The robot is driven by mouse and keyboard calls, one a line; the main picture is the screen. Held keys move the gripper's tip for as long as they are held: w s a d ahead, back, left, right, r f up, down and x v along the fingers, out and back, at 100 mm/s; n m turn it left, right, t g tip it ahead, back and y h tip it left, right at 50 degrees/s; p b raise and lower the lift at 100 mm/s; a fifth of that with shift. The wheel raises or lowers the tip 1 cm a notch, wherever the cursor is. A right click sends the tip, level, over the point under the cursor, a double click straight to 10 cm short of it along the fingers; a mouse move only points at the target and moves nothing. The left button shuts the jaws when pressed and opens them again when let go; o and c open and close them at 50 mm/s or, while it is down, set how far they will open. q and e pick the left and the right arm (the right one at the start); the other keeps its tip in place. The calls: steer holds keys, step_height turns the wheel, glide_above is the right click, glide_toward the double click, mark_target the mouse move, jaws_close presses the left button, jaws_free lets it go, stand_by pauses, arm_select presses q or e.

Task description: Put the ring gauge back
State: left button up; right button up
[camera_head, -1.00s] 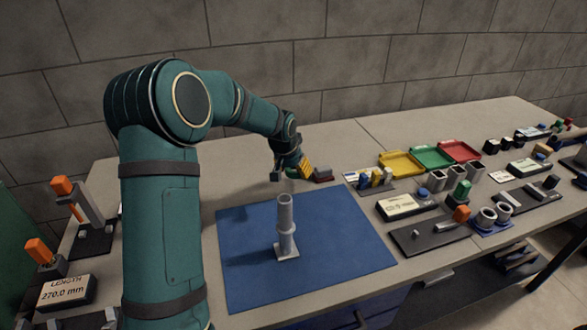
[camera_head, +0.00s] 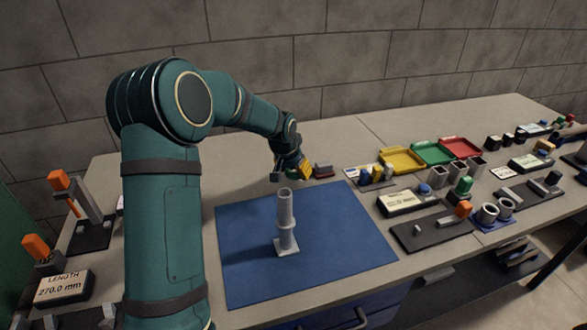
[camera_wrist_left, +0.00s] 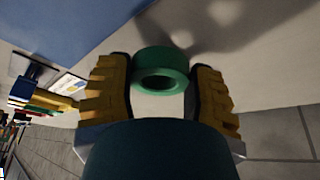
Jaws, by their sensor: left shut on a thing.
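A green ring (camera_wrist_left: 162,70), which looks like the ring gauge, sits between the two yellow-padded fingers of my left gripper (camera_wrist_left: 162,88) in the left wrist view. The gripper is shut on it, and the ring's hole shows. In the head view my left gripper (camera_head: 290,175) is over the table just behind the blue mat (camera_head: 345,235), with the ring hidden or too small to make out. My right gripper is not in view.
A grey flanged tube (camera_head: 286,222) stands upright on the mat. A small red-and-grey block (camera_head: 322,171) lies close to the left gripper. Yellow (camera_head: 402,160), green (camera_head: 431,155) and red trays (camera_head: 461,148) stand farther right. Gauges and displays crowd both sides.

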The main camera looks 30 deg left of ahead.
arm_select(q)
steer(key=shift+f, duration=1.25)
stand_by(0.6)
steer(key=o, duration=1.3)
steer(key=shift+c, duration=0.2)
steer(key=v, duration=1.2)
steer(key=shift+r, duration=0.15)
